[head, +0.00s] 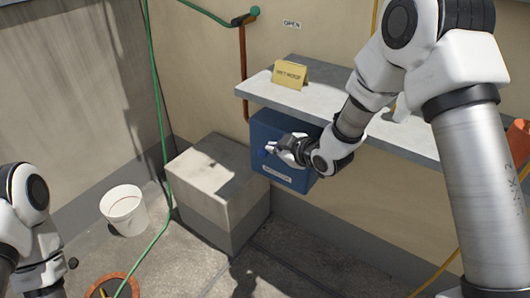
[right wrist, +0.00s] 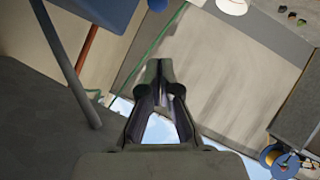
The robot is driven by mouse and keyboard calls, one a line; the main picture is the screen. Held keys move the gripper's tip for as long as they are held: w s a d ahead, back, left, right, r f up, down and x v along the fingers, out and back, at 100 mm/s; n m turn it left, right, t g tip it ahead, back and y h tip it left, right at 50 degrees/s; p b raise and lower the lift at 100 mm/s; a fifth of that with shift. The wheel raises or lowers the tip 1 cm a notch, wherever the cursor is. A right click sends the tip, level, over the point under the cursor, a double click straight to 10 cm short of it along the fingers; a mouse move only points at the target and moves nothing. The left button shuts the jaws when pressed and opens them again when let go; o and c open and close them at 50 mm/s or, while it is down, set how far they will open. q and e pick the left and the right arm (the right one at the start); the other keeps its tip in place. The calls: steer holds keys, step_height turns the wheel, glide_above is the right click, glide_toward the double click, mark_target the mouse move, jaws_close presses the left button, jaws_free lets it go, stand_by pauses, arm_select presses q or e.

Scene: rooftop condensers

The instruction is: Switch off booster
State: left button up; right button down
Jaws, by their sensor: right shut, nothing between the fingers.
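A blue box (head: 262,128) is mounted on the wall under the grey shelf, with a small pale label (head: 277,173) low on its front that is too small to read surely. A small blue knob (head: 263,153) shows at its front left. My right gripper (head: 273,148) is in front of the box, close to the knob; whether they touch I cannot tell. In the right wrist view my right gripper (right wrist: 160,68) is shut and empty. The blue box (right wrist: 105,8) and a blue knob (right wrist: 157,4) show at the top edge there. My left gripper is out of view.
The grey shelf (head: 315,75) overhangs the box and holds a yellow sign (head: 289,74). A concrete block (head: 205,180) stands left of the box. A white bucket (head: 124,211) and a green hose (head: 158,130) are further left. An "OPEN" label (head: 292,23) is on the wall.

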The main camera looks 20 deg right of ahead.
mark_target(264, 154)
steer(key=w+f, duration=0.4)
steer(key=w+f+b, duration=0.1)
steer(key=w+f, duration=0.1)
steer(key=shift+w+a+f, duration=0.15)
steer(key=shift+w+a, duration=0.1)
steer(key=shift+a, duration=0.05)
steer(key=shift+f, duration=0.1)
steer(key=shift+s+a+f+b, duration=0.1)
steer(key=shift+a+f+b, duration=0.1)
steer(key=shift+b, duration=0.45)
